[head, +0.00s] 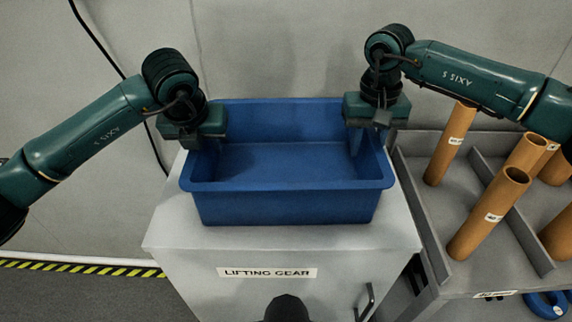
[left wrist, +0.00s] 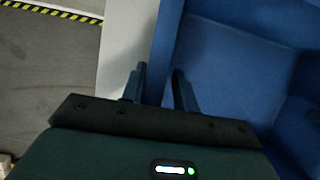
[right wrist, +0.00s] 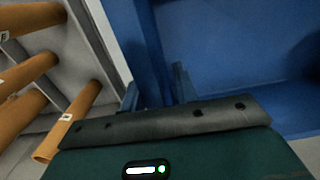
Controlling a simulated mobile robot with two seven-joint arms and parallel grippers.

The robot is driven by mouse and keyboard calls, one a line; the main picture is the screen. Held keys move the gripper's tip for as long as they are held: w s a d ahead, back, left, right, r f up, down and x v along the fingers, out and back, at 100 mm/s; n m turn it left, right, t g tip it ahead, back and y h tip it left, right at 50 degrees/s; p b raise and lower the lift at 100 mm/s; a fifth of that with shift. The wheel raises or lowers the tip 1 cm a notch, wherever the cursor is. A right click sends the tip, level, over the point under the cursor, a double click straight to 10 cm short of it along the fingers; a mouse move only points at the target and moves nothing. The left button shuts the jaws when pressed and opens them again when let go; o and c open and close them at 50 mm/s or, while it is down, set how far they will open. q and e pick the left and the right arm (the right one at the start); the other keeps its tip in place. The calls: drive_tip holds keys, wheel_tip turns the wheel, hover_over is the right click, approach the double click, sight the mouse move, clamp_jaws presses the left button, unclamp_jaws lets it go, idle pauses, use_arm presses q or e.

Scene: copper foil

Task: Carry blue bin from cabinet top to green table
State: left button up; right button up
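The blue bin (head: 290,207) is a wide, open, empty box. It sits upright on the white cabinet top (head: 410,238). My left gripper (head: 212,142) is at the bin's left wall, pointing down, with one finger on each side of the wall. The left wrist view shows its two fingers (left wrist: 158,88) close around that wall. My right gripper (head: 368,142) is at the right wall in the same way. The right wrist view shows its fingers (right wrist: 156,92) on either side of the wall. The finger contact is partly hidden. The green table is not in view.
A grey divided rack (head: 424,210) with several brown tubes (head: 488,215) stands close to the cabinet's right. The cabinet carries a "LIFTING GEAR" label (head: 267,272) and a handle (head: 365,302). A wall is behind. Floor at left is clear, with yellow-black tape (head: 80,268).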

use_arm(q)
drive_tip(key=shift+f, duration=0.15)
use_arm(e)
drive_tip(key=shift+f, duration=0.2)
use_arm(q)
drive_tip(key=shift+c, duration=0.5)
use_arm(e)
drive_tip(key=shift+c, duration=0.5)
use_arm(q)
clamp_jaws()
use_arm(e)
clamp_jaws()
use_arm(q)
drive_tip(key=shift+w, duration=0.1)
use_arm(e)
drive_tip(key=shift+r, duration=0.1)
